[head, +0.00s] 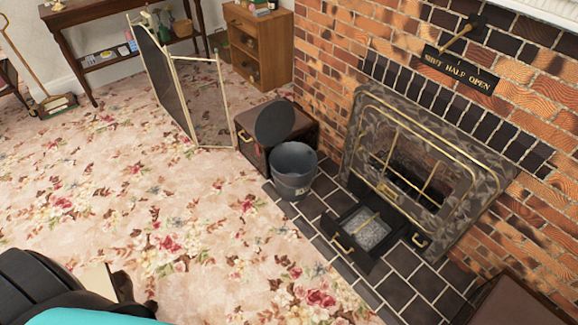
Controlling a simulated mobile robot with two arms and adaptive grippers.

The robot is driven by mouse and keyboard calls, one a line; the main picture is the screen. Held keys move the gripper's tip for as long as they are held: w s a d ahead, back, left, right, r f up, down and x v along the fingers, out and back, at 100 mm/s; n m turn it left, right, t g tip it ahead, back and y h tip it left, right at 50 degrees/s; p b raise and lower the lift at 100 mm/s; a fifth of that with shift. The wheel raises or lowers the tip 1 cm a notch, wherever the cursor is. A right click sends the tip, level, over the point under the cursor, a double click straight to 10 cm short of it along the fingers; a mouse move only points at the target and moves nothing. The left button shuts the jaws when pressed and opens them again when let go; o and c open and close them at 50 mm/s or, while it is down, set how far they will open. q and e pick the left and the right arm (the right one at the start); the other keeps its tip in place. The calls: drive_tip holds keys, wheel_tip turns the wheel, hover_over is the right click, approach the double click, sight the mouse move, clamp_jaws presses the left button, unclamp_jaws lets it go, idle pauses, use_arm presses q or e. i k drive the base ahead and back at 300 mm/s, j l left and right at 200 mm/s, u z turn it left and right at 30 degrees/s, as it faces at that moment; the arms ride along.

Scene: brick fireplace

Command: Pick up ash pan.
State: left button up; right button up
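The ash pan (345,259) is a dark, shallow, open-topped box on the dark hearth tiles in front of the fireplace. Grey ash fills it, a thin brass-coloured bar lies across its top, and a brass handle is on its front. What looks like my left gripper (121,287) shows partly at the lower left, over the carpet and well apart from the ash pan. I cannot tell whether it is open or shut, or what the pale flat piece beside it is. My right gripper is not in view.
A grey metal bucket (293,178) stands left of the ash pan, its dark round lid (274,122) raised behind it by a dark box (304,131). A folding fire screen (205,105) stands on the carpet. The fireplace (450,165) is behind the pan. Open carpet lies between.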

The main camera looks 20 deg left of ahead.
sight(365, 228)
drive_tip(key=i+j+z, duration=0.15)
drive_tip(key=i, duration=0.25)
drive_tip(key=i+j+z, duration=0.15)
drive_tip(key=i+j, duration=0.25)
